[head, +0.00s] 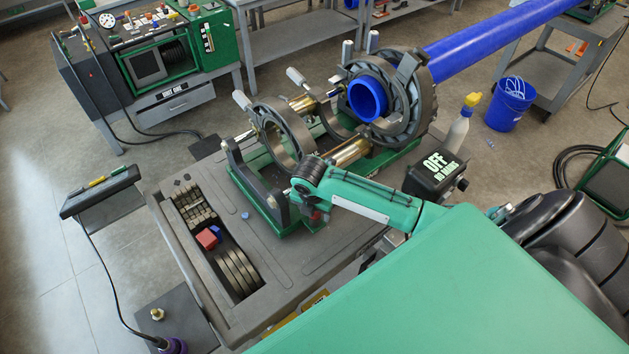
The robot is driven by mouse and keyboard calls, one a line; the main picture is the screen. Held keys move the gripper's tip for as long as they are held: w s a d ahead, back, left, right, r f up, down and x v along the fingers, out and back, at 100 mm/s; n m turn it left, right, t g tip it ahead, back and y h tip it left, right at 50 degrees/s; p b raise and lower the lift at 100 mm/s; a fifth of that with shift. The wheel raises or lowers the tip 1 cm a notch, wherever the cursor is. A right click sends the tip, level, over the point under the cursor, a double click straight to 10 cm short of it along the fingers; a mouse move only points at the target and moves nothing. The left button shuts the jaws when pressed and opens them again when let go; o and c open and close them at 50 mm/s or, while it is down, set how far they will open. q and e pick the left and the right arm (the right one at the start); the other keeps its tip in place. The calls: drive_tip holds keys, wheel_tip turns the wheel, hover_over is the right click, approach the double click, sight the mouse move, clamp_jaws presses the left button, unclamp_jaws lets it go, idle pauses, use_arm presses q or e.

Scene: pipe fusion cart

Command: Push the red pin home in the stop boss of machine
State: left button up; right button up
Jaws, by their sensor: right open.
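The machine (283,207) is a green and dark grey pipe clamp frame with large ring clamps on the cart. A small red part (316,214) shows at its near right end, just under my right wrist; it may be the red pin, but I cannot tell how deep it sits. The stop boss cannot be made out behind my arm. My right gripper (312,219) points down at this end, close to the red part; it is open, with its fingers mostly hidden. I cannot tell whether it touches the red part. My left gripper is not in view.
A blue pipe (480,40) runs from the ring clamps to the upper right. A black box marked OFF (436,174) stands right of my forearm. The cart top (180,236) has a recess with red and blue blocks (207,238). A blue bucket (510,104) stands on the floor.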

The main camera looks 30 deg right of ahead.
wheel_tip(320, 180, up, 4)
drive_tip(key=p, duration=0.3)
drive_tip(key=shift+a+f, duration=0.15)
drive_tip(key=shift+f, duration=0.1)
wheel_tip(320, 180, up, 10)
drive_tip(key=s+a, duration=0.1)
drive_tip(key=shift+a, duration=0.2)
